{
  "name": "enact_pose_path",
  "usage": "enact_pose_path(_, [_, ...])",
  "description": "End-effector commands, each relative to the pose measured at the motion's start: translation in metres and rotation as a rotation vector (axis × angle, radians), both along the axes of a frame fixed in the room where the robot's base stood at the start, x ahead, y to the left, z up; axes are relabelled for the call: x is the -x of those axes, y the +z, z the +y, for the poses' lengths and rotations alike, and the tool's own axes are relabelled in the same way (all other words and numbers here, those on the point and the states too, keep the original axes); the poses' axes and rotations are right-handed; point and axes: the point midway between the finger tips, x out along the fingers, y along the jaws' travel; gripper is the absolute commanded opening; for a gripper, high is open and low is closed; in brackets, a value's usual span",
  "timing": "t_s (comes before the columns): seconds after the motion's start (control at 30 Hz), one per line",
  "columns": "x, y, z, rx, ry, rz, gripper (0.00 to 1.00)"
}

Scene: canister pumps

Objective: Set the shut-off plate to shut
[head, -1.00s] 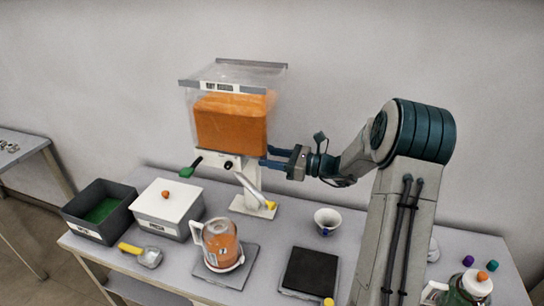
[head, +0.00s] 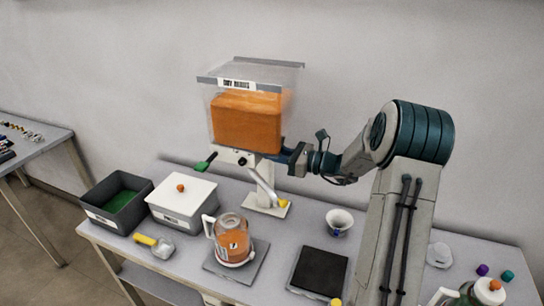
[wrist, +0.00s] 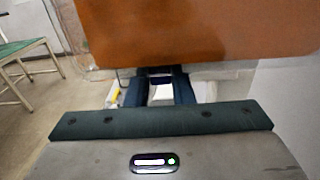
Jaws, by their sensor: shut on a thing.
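The dispenser's clear hopper (head: 213,120) holds an orange block of contents (head: 248,122), which also shows in the wrist view (wrist: 200,30). Under the hopper is a pale strip with a black knob (head: 242,161). A green handle (head: 205,162) sticks out at its left. My gripper (head: 284,156) is at the hopper's lower right. In the wrist view its two dark blue fingers (wrist: 160,90) reach under the orange contents, with a pale piece between them. It is shut on what seems to be the right end of the shut-off plate, mostly hidden.
The dispenser's white spout ends above its base plate (head: 252,206). A jug of orange contents (head: 232,240) stands on a grey pad in front. A white lidded box (head: 180,208), a dark bin (head: 102,215), a scoop (head: 160,248) and a small cup (head: 339,222) are around it.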

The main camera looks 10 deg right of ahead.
Motion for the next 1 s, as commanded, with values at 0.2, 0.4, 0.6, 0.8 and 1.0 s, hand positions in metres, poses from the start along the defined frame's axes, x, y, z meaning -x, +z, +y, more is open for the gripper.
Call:
enact_pose_path(0.2, [-0.001, 0.002, 0.003, -0.004, 0.004, -0.004, 0.27])
enact_pose_path(0.4, [0.0, 0.002, 0.002, -0.003, 0.003, -0.003, 0.44])
enact_pose_path(0.6, [0.001, 0.001, -0.001, -0.002, 0.001, -0.003, 0.44])
enact_pose_path(0.8, [0.017, -0.001, -0.024, -0.002, -0.001, -0.001, 0.44])
enact_pose_path(1.0, [0.043, -0.002, -0.063, -0.001, -0.001, -0.003, 0.44])
